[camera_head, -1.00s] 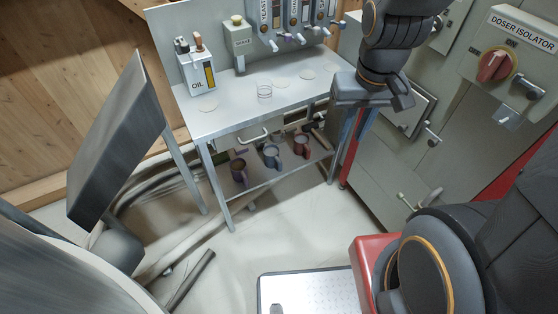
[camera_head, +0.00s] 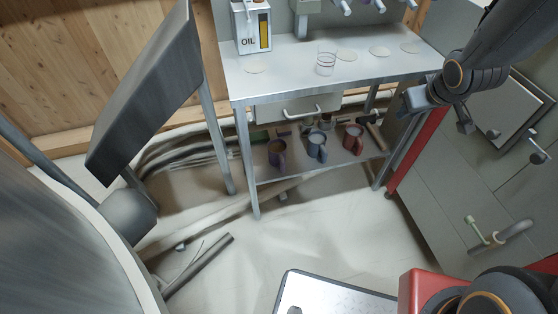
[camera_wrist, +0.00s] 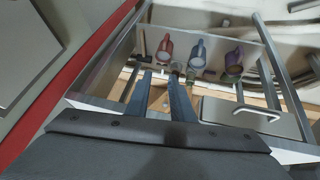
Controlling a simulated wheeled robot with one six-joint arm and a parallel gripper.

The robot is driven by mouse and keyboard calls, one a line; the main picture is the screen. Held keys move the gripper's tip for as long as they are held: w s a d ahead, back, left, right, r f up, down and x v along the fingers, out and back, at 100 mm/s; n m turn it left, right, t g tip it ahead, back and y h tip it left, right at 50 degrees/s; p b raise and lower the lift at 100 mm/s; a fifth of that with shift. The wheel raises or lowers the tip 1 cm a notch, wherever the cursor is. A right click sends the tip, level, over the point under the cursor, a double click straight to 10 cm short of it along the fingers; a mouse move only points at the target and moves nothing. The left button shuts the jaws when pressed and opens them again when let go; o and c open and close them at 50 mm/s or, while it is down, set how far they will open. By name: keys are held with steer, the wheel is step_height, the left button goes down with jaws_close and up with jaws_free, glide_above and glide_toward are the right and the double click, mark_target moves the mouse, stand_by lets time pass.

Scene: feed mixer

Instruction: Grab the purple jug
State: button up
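The purple jug (camera_head: 277,153) stands upright at the left of a row of three jugs on the lower shelf of the metal table. It also shows in the wrist view (camera_wrist: 233,63), right of the other two. The blue-grey jug (camera_head: 316,146) is in the middle and the red jug (camera_head: 352,139) is at the right. My gripper (camera_head: 412,98) is at the table's right end, above the shelf level and well away from the purple jug. In the wrist view its two fingers (camera_wrist: 163,82) are apart with nothing held between them.
The table top (camera_head: 290,62) lies above the jugs, with a drawer (camera_head: 300,107) under it and a table leg (camera_head: 250,165) at the left front. An oil can (camera_head: 252,28) and a clear beaker (camera_head: 326,60) stand on top. Open floor (camera_head: 330,215) lies before the shelf.

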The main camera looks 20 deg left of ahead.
steer(key=w+a+f+n+y+b, duration=0.4)
steer(key=a+f+b, duration=0.4)
steer(key=f, duration=0.4)
steer(key=w+a+f+n+y+b, duration=0.35)
steer(key=w+a+f+b, duration=0.45)
steer(key=f, duration=0.4)
steer(key=s+a+f+n+g+y+b, duration=0.25)
steer(key=s+a+f+y+b, duration=0.25)
steer(key=f+b, duration=0.45)
steer(key=s+a+f+n+g+y+b, duration=0.2)
steer(key=s+a+f+g+y+b, duration=0.25)
steer(key=f+b, duration=0.5)
steer(key=shift+t, duration=0.3)
steer(key=a+b, duration=0.1)
steer(key=a, duration=0.5)
steer(key=a+b, duration=0.2)
steer(key=a, duration=0.4)
steer(key=shift+w+a+f+b, duration=0.1)
steer(key=shift+a+f+b, duration=0.1)
steer(key=shift+a+b, duration=0.1)
jaws_close()
